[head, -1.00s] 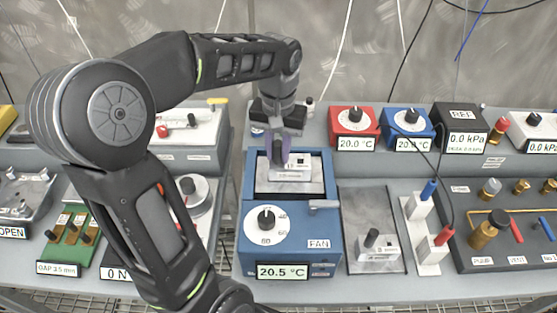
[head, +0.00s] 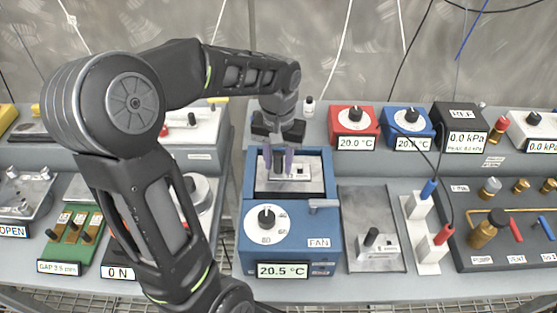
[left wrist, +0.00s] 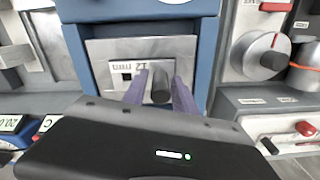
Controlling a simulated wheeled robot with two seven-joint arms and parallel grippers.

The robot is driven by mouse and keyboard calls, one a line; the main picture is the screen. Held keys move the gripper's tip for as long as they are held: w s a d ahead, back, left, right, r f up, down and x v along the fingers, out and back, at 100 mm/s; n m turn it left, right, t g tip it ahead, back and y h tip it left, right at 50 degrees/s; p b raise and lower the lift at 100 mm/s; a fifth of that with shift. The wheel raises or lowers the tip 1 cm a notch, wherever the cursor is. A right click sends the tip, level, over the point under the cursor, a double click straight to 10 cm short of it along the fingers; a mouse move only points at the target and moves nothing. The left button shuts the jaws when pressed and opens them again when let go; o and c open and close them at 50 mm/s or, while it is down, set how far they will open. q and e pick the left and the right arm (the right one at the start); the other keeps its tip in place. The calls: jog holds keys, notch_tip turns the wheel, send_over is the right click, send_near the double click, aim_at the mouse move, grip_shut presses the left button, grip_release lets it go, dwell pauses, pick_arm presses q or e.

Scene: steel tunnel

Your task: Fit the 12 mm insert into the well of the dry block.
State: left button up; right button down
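The blue dry block (head: 251,240) stands mid-bench with a dial, a FAN label and a 20.5 °C display. The insert (head: 300,174), a pale metal block with a dark upright knob, is within the block's recessed top; I cannot tell how deep it sits. In the left wrist view, the insert (left wrist: 122,66) carries an upside-down 12 mm label. My left gripper (head: 279,163) points down over it, its purple fingers on either side of the knob (left wrist: 160,85). Narrow gaps show between fingers and knob in the left wrist view, so it looks open. My right gripper is not in view.
A metal plate (head: 358,205) with another small knobbed block (head: 378,250) lies right of the dry block. Red (head: 352,122) and blue (head: 408,122) dial boxes stand behind.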

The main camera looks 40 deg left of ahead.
pick_arm(q)
jog(key=shift+o, duration=0.7)
jog(key=shift+r, duration=0.2)
notch_tip(320, 180, up, 12)
dwell(0.8)
